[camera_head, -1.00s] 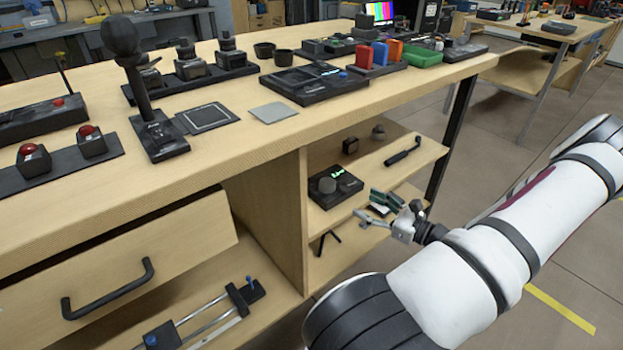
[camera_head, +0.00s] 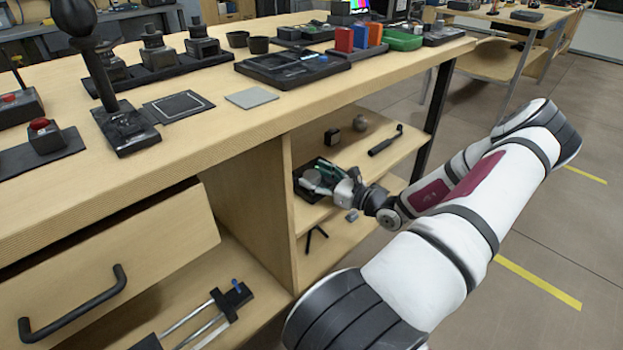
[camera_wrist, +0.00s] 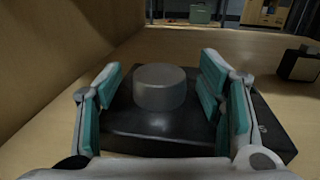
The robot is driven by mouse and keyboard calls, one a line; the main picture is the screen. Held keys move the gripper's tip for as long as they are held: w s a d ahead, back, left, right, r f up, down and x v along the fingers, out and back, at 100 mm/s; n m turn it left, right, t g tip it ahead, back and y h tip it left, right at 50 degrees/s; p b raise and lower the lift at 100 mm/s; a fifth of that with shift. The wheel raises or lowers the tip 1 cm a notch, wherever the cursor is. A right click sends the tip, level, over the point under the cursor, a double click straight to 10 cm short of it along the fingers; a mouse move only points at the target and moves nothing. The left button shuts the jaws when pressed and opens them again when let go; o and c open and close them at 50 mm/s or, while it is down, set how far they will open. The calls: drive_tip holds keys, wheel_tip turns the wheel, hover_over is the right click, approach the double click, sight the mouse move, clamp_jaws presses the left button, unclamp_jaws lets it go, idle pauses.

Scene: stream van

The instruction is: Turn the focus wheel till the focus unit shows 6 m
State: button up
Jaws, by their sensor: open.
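The focus unit (camera_head: 301,193) is a black box on the upper shelf under the bench, mostly hidden behind my gripper in the head view. Its focus wheel is a round grey knob (camera_wrist: 160,88) on top of the box (camera_wrist: 150,128) in the wrist view. My gripper (camera_wrist: 160,95) is open, with a teal-padded finger on each side of the wheel and a visible gap on both sides. It also shows at the shelf in the head view (camera_head: 325,180). The readout of the unit cannot be read in either view.
On the same shelf are a small black cube (camera_head: 332,136), a round grey thing (camera_head: 360,123) and a black handled tool (camera_head: 385,141). The cube also shows at right in the wrist view (camera_wrist: 299,64). A wooden panel (camera_wrist: 65,60) stands close on the left.

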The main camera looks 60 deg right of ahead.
drive_tip(key=shift+w+d, duration=0.1)
drive_tip(key=shift+w, duration=0.7)
drive_tip(key=shift+c, duration=0.3)
drive_tip(key=c, duration=1.1)
drive_tip(key=shift+c, duration=0.2)
drive_tip(key=shift+r+m+h+p, duration=0.15)
drive_tip(key=shift+m+h+p, duration=0.25)
drive_tip(key=shift+h+p, duration=0.25)
drive_tip(key=m+h+p, duration=0.1)
drive_tip(key=g+h+p, duration=0.1)
drive_tip(key=p, duration=0.1)
drive_tip(key=m+h+p, duration=0.1)
drive_tip(key=h+p, duration=0.1)
drive_tip(key=shift+a+r+m, duration=0.1)
drive_tip(key=shift+a+m, duration=0.15)
drive_tip(key=shift+m, duration=0.05)
drive_tip(key=m+g+h+p, duration=0.3)
drive_tip(key=h+p, duration=0.1)
drive_tip(key=p, duration=0.1)
drive_tip(key=shift+m+h+p, duration=0.25)
drive_tip(key=shift+m+p, duration=0.05)
drive_tip(key=shift+d+f+m+g+h+p, duration=0.1)
drive_tip(key=shift+f+m+g+h+p, duration=0.15)
drive_tip(key=shift+m+g+h+p, duration=0.65)
drive_tip(key=shift+g+h, duration=0.3)
